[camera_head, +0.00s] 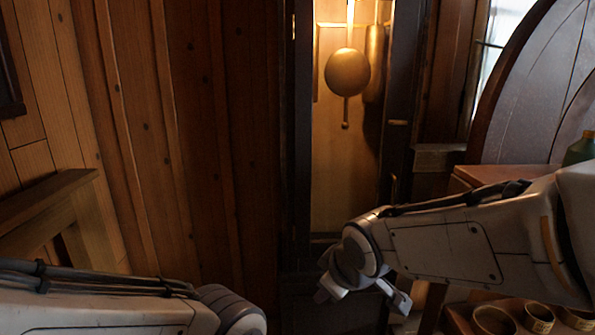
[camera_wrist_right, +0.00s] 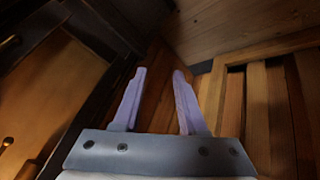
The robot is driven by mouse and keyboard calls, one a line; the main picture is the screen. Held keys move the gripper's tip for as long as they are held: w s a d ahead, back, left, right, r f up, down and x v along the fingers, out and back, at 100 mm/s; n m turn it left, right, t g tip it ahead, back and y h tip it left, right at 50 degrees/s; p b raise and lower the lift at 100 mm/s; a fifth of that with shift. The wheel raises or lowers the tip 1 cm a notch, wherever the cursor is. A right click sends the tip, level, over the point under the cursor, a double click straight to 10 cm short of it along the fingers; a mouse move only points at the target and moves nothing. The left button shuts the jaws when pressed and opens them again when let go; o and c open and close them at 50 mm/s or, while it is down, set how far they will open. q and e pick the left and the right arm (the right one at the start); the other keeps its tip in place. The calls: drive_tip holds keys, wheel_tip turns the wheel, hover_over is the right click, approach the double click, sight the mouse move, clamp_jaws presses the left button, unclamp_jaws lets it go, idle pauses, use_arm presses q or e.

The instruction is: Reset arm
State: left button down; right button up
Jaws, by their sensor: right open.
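My right arm reaches in from the right in the head view. Its gripper (camera_head: 362,300) points down and away in front of a dark cabinet frame. In the right wrist view my right gripper (camera_wrist_right: 159,74) has its two pale fingers apart with nothing between them. My left arm comes in at the lower left of the head view, and its gripper is out of the frame.
A lit cabinet (camera_head: 335,190) with a hanging round pendulum (camera_head: 347,72) stands ahead. A shelf at lower right holds several round wooden pieces (camera_head: 538,318). A green bottle (camera_head: 580,150) stands at the right edge. Wood-panelled wall (camera_head: 200,130) fills the left.

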drive_tip(key=s+a+f+m+g, duration=0.1)
drive_tip(key=s+f+g, duration=0.25)
drive_tip(key=s, duration=0.75)
drive_tip(key=s+f+m+g, duration=0.1)
drive_tip(key=s+f+g, duration=0.25)
drive_tip(key=s, duration=0.65)
wheel_tip(320, 180, up, 25)
drive_tip(key=p, duration=2.4)
drive_tip(key=shift+h+p, duration=0.4)
drive_tip(key=shift+s+f, duration=0.1)
